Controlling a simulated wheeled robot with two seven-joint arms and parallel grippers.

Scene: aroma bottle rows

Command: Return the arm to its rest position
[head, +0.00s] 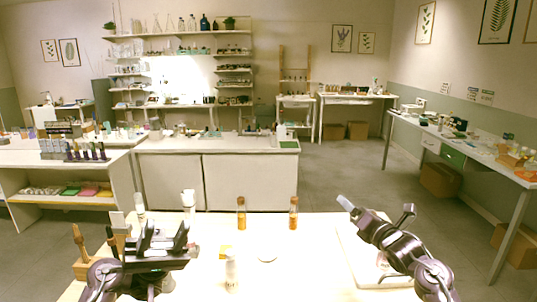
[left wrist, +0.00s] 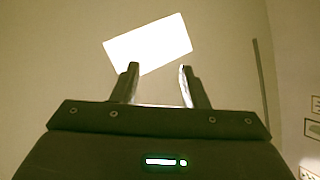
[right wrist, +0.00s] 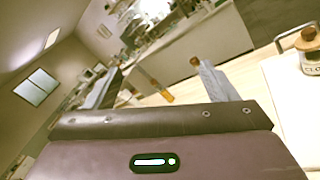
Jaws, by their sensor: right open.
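My left gripper (head: 163,238) is at the left of the white table in the head view. In the left wrist view its two fingers (left wrist: 159,84) stand apart with nothing between them, pointing at the ceiling. My right gripper (head: 376,208) is at the right of the table, its fingers spread wide and empty. The right wrist view also shows its spread fingers (right wrist: 155,88). Two amber bottles (head: 241,215) (head: 293,214) stand upright near the table's far edge, apart from both grippers. One amber bottle (right wrist: 163,93) appears between the right fingers in that view, beyond them.
A white bottle (head: 231,272), a white disc (head: 266,255) and a yellow piece (head: 225,251) are mid-table. Brushes in a wooden holder (head: 84,268) stand beside my left arm. A white tray (head: 352,246) lies under my right arm. A brown-capped jar (right wrist: 309,50) shows in the right wrist view.

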